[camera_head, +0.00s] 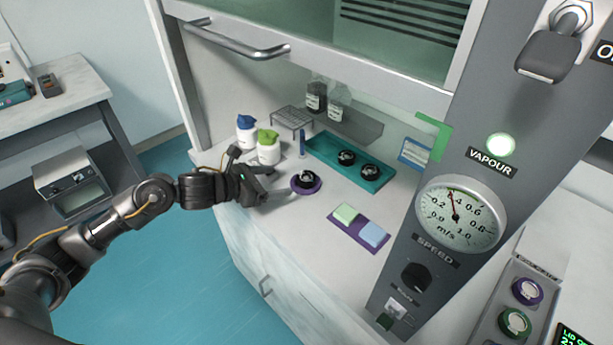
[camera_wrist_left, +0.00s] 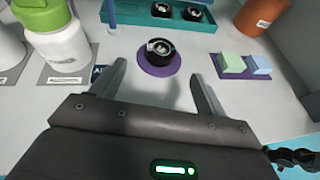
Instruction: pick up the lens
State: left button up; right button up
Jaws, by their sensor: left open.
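A lens in a black ring mount (camera_head: 306,178) stands on a round purple mat (camera_head: 318,187) on the bench under the raised sash. In the left wrist view the lens (camera_wrist_left: 160,46) sits on its purple mat (camera_wrist_left: 158,69), ahead of and between my open fingers. My left gripper (camera_head: 283,194) is open and empty, just left of the mat and apart from the lens; it also shows in the left wrist view (camera_wrist_left: 157,85). Two more black-ringed lenses, one left (camera_head: 346,158) and one right (camera_head: 370,171), sit in a teal tray (camera_head: 322,151) behind.
White bottles with a blue top (camera_head: 246,130) and a green top (camera_head: 268,152) stand close left of the lens. Green (camera_head: 345,212) and blue (camera_head: 373,233) blocks lie on a purple mat to the right. The sash handle (camera_head: 235,44) hangs above; a grey control post (camera_head: 440,170) stands right.

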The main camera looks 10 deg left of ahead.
aim_at(307, 176)
pick_arm(q)
jog(key=x, duration=0.4)
jog(key=shift+p, duration=0.35)
jog(key=shift+w, duration=0.1)
jog(key=shift+w+d, duration=0.1)
jog(key=shift+d, duration=0.1)
jog(key=p+x, duration=0.2)
jog(key=x, duration=0.3)
jog(key=shift+d, duration=0.1)
pick_arm(e)
jog(key=r, duration=0.3)
jog(key=shift+w, duration=0.4)
pick_arm(q)
jog(key=shift+c, duration=0.4)
pick_arm(e)
jog(key=shift+a, duration=0.1)
pick_arm(q)
jog(key=c, duration=1.1)
jog(key=shift+r, duration=0.15)
pick_arm(e)
jog(key=shift+f, duration=0.1)
